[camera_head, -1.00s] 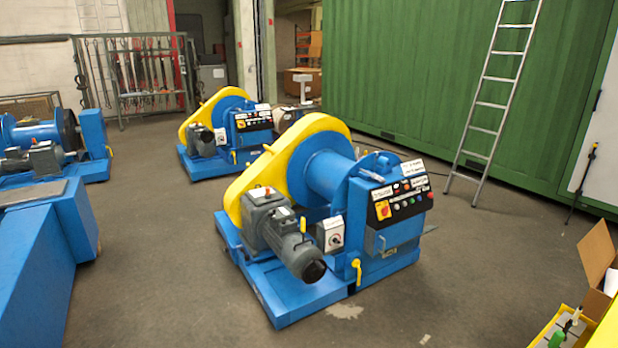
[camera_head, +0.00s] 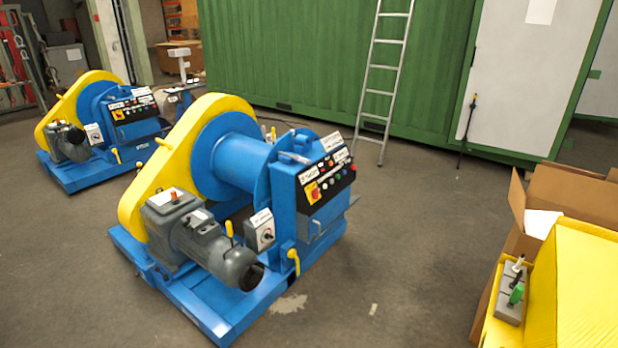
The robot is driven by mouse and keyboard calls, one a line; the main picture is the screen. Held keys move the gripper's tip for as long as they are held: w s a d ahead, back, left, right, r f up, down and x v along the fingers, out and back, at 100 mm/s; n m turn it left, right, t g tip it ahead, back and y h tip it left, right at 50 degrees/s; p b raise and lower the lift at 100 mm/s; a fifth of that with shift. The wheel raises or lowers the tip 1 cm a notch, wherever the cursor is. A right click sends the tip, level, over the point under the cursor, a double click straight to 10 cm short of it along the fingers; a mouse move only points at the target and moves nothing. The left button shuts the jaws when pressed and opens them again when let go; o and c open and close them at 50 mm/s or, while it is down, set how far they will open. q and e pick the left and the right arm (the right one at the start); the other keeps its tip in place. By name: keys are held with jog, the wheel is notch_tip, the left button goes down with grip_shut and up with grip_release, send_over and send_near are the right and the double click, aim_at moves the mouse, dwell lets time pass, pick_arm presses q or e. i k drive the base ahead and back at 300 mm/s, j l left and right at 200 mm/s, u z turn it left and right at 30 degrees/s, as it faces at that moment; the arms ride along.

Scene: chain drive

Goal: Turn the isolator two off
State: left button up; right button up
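The near blue chain drive machine (camera_head: 230,165) stands left of centre, with a yellow chain guard (camera_head: 165,165) and a grey motor (camera_head: 215,250). Its black control panel (camera_head: 335,187) carries a red and yellow rotary switch (camera_head: 313,193) and several buttons. A small grey box with a rotary knob (camera_head: 260,229) sits beside the motor. White labels are too small to read, so I cannot tell which switch is isolator two or its position. A similar machine (camera_head: 100,115) stands behind at the left, with its own knob box (camera_head: 93,134). Neither gripper is in view.
Open cardboard boxes (camera_head: 570,195) and a yellow bin (camera_head: 575,285) with a grey control block (camera_head: 512,295) stand at the right. A ladder (camera_head: 384,80) leans on the green container (camera_head: 300,55). The concrete floor (camera_head: 400,240) between is clear.

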aim_at(315, 193)
jog(key=i+j+z, duration=0.25)
jog(key=j, duration=0.3)
jog(key=i+l+u, duration=0.4)
jog(key=i+l, duration=0.5)
jog(key=i, duration=0.4)
jog(key=i+l+u, duration=0.4)
jog(key=i+l, duration=0.75)
jog(key=l, duration=0.15)
